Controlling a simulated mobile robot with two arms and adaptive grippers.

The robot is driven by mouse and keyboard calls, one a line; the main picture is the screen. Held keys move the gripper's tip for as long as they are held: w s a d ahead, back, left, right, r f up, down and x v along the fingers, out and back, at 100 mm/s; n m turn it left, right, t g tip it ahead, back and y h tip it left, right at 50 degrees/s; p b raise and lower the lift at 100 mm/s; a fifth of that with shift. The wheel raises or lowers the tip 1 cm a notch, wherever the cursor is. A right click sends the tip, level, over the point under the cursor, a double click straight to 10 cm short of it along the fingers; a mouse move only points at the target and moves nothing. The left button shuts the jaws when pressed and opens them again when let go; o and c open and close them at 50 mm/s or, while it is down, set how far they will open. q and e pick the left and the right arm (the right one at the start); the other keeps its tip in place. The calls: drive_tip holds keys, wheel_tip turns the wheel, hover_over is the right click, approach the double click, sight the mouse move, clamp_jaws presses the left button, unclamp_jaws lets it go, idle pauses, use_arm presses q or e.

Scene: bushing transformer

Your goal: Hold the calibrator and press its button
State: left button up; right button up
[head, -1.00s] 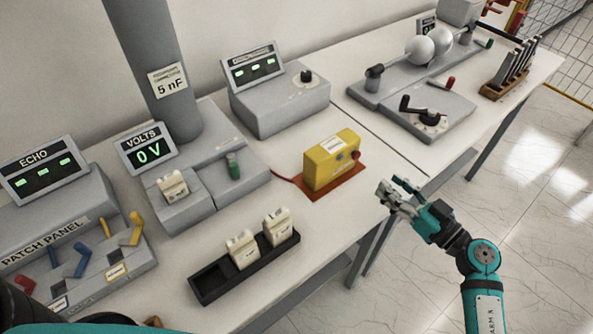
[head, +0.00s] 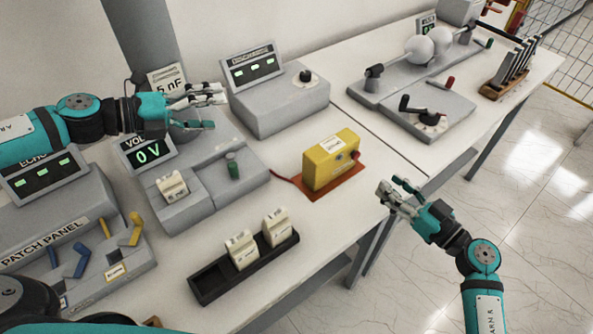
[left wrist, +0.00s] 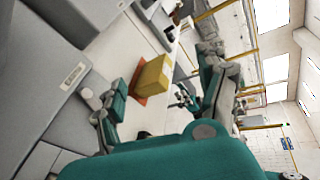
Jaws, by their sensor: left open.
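The calibrator is a yellow box (head: 328,165) with a white label on top and a dark red round part, perhaps the button, at its upper right. It sits on an orange-red mat (head: 335,194) near the table's front edge. It also shows in the left wrist view (left wrist: 152,75). My left gripper (head: 219,107) is open and empty, above the grey bench units and left of the calibrator, well apart from it. My right gripper (head: 393,192) looks open and empty, at the table's front edge just right of the calibrator, not touching it.
A voltmeter unit (head: 200,195) and a grey console with a knob (head: 280,105) stand behind and left. A black tray (head: 212,284) with white blocks lies in front. A sphere-gap unit (head: 420,105) stands at the right. Bare table surrounds the mat.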

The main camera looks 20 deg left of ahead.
sight(322, 157)
use_arm(q)
drive_tip(key=d+f+m+t, duration=0.1)
drive_tip(key=d+f+m, duration=0.3)
drive_tip(key=d, duration=0.2)
drive_tip(key=d+f+m+t+h, duration=0.1)
drive_tip(key=d+f+m, duration=0.3)
drive_tip(key=d, duration=0.1)
drive_tip(key=w+d+f+m+t, duration=0.1)
drive_tip(key=d+f+m, duration=0.3)
drive_tip(key=d, duration=0.2)
drive_tip(key=shift+d+f+t+h, duration=0.25)
drive_tip(key=shift+d+t+h, duration=0.05)
drive_tip(key=shift+t, duration=0.1)
drive_tip(key=shift+s+d+f+m+t+y, duration=0.15)
drive_tip(key=shift+f+m+t+y, duration=0.3)
drive_tip(key=shift+f, duration=0.35)
drive_tip(key=x, duration=0.7)
drive_tip(key=shift+f, duration=0.1)
clamp_jaws()
use_arm(e)
clamp_jaws()
